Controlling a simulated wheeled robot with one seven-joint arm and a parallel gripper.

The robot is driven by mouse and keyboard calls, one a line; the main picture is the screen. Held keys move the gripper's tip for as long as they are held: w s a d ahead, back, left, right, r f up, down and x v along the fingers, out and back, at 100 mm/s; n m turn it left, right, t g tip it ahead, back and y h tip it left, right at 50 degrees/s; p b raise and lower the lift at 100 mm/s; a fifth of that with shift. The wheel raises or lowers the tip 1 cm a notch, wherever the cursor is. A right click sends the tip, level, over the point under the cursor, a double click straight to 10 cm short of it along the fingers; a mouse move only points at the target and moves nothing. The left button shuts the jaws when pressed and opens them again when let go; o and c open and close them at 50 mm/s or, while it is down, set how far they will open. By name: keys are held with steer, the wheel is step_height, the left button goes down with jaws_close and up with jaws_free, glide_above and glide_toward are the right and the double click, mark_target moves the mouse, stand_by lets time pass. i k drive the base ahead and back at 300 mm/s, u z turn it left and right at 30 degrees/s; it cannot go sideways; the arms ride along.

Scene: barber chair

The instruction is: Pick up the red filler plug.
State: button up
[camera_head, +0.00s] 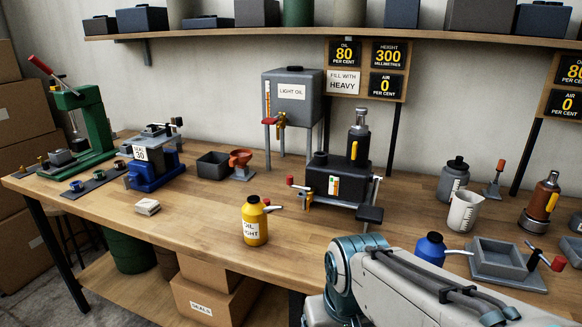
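No part is clearly recognisable as a red filler plug. Small red parts show: a red knob (290,181) at the left of the dark grey pump unit (322,184), and a red-ended piece (275,208) just right of the yellow oil bottle (255,224). A red-topped tool (501,165) stands upright at the right, and a red ball knob (558,263) sits by the grey tray. The pump unit has a short dark filler neck (320,158) on top. My arm enters at the lower right with its teal joint over the bench's front edge; my gripper is outside the picture.
Behind stands a grey light-oil tank (291,95) on legs. A green press (85,125) and blue fixture (150,165) stand left. A white jug (464,211) and grey tray (497,258) are right. A shelf (215,35) hangs above.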

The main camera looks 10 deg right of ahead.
mark_target(267, 202)
steer(key=u, duration=1.9)
steer(key=i, duration=1.55)
steer(key=z, duration=2.8)
